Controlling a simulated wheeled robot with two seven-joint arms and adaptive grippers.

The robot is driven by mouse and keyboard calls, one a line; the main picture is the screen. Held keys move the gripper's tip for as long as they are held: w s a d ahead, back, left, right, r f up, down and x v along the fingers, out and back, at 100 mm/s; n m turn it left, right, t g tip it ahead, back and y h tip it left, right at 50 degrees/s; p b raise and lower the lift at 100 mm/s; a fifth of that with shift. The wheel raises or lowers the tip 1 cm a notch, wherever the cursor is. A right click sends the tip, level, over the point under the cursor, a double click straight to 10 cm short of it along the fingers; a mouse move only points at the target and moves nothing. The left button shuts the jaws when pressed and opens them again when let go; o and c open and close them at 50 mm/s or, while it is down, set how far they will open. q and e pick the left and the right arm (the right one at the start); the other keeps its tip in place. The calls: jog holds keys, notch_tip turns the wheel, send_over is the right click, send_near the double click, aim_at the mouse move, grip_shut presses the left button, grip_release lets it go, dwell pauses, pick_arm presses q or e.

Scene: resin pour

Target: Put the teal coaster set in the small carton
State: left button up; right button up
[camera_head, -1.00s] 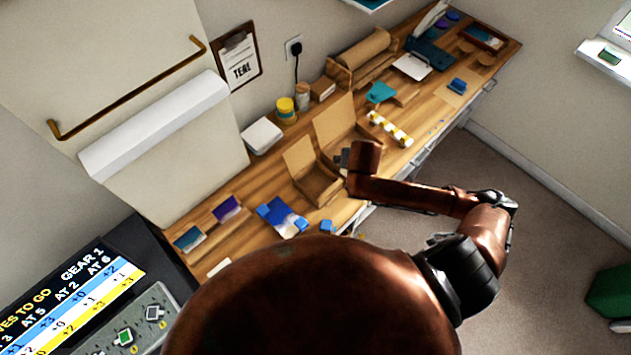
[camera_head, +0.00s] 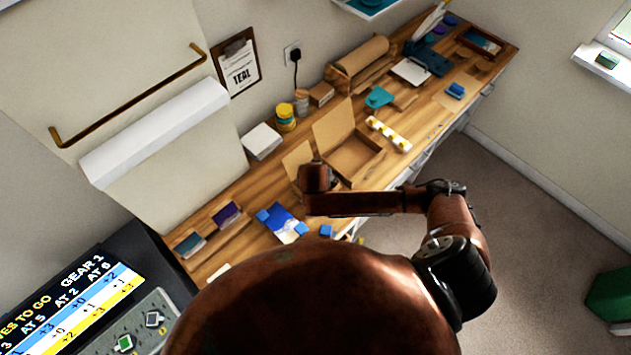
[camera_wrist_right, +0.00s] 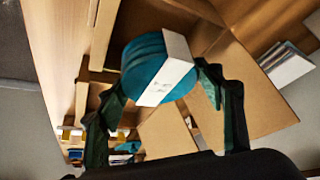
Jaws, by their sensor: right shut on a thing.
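The teal coaster set (camera_wrist_right: 145,65), a round teal stack with a white band (camera_wrist_right: 170,72), is in the right wrist view. My right gripper (camera_wrist_right: 160,80) is shut on it, one dark green finger on each side. Open cardboard (camera_wrist_right: 255,85) shows below and around the set; I cannot tell which carton each panel belongs to. In the head view the small carton's raised flap (camera_head: 294,158) shows left of my right wrist, which hides most of that carton and the coaster set. My left gripper is not in view.
The larger open carton (camera_head: 352,155) stands just right of the small one. A blue-and-white packet (camera_head: 281,222) lies to the left, near dark coaster packs (camera_head: 227,214). A white box (camera_head: 261,140) and a yellow jar (camera_head: 285,115) stand along the wall.

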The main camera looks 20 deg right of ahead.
jog(key=f, duration=0.3)
jog(key=shift+w+a+f, duration=0.15)
jog(key=shift+a, duration=0.15)
jog(key=shift+f, duration=0.2)
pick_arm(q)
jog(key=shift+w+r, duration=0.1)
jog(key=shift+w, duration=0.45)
pick_arm(e)
jog(key=shift+f, duration=0.55)
jog(key=shift+f, duration=0.1)
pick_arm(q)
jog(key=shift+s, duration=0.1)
pick_arm(e)
jog(key=o, duration=1.1)
